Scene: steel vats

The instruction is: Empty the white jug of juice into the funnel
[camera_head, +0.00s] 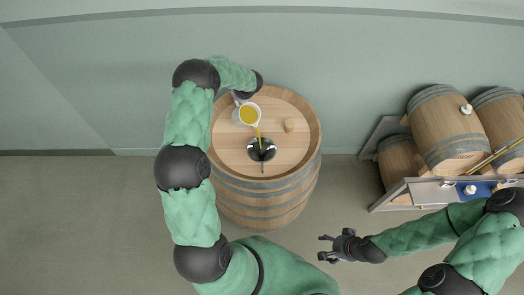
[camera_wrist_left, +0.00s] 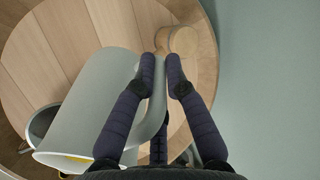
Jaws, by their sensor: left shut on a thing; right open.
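The white jug (camera_head: 239,117) is tilted over the barrel top, with yellow juice inside. A thin yellow stream (camera_head: 259,136) runs from its lip down into the dark funnel (camera_head: 268,154) on the barrel. My left gripper (camera_head: 243,96) is shut on the jug's handle; in the left wrist view its two fingers (camera_wrist_left: 160,70) close around it. There the jug (camera_wrist_left: 105,95) fills the lower left, with a little yellow at its rim, and the funnel (camera_wrist_left: 40,121) is partly hidden behind it. My right gripper (camera_head: 325,248) is open and empty, in front of and right of the barrel.
Several barrels (camera_head: 446,125) lie on a rack at the right. The floor at left is clear.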

